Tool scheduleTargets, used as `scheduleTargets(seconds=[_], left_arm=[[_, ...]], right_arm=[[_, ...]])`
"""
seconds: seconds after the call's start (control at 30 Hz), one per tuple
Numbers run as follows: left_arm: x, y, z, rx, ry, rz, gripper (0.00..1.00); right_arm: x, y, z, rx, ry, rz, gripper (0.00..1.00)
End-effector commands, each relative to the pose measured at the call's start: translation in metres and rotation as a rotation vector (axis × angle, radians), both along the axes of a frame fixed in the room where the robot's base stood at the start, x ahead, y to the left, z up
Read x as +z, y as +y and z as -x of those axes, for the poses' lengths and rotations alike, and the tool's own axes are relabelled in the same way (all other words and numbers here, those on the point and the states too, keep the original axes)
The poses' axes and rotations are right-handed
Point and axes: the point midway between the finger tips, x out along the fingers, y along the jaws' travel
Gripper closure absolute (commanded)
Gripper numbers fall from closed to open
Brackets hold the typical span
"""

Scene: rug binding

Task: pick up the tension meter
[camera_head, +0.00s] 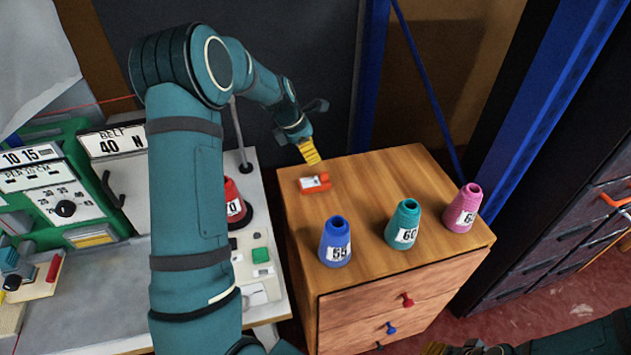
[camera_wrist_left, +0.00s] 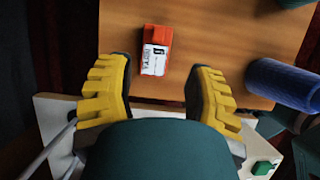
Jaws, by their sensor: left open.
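The tension meter looks to be the small orange-red device (camera_head: 314,183) with a white label, lying on the wooden cabinet top near its back left corner. It also shows in the left wrist view (camera_wrist_left: 156,50), label facing up. My left gripper (camera_head: 310,152) hangs just behind and above it in the head view. In the left wrist view its yellow fingers (camera_wrist_left: 160,78) are apart and empty, with the device ahead between their tips, not gripped. A bit of my right gripper (camera_head: 465,348) shows at the bottom edge; its fingers are mostly cut off.
The wooden cabinet (camera_head: 365,180) also carries a blue cone (camera_head: 336,243), a teal cone (camera_head: 403,225) and a pink cone (camera_head: 463,209) toward its front. A red cone (camera_head: 234,203) stands on the machine table at left. Blue rack posts (camera_head: 555,115) stand at right.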

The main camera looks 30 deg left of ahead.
Motion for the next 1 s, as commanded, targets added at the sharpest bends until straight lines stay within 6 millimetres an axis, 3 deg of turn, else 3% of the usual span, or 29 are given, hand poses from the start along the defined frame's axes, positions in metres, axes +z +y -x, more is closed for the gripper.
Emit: scheduleTargets(seconds=[0.03, 0.23, 0.57, 0.83, 1.0], left_arm=[[-0.013, -0.003, -0.003, 0.0, 0.003, 0.002, 0.47], [-0.045, -0.012, -0.013, 0.0, 0.002, 0.001, 0.47], [-0.064, -0.017, -0.021, 0.0, 0.001, 0.001, 0.47], [-0.098, -0.026, -0.033, -0.001, 0.002, 0.002, 0.47], [-0.105, -0.029, -0.037, -0.001, -0.002, 0.001, 0.47]], right_arm=[[-0.004, 0.0, 0.001, 0.001, 0.002, 0.0, 0.53], [-0.01, 0.0, 0.0, 0.001, 0.001, 0.0, 0.53], [-0.014, 0.0, -0.001, 0.001, -0.003, 0.0, 0.53], [-0.025, 0.0, -0.003, -0.001, -0.007, 0.001, 0.53], [-0.026, 0.0, -0.003, 0.0, -0.008, 0.001, 0.53]])
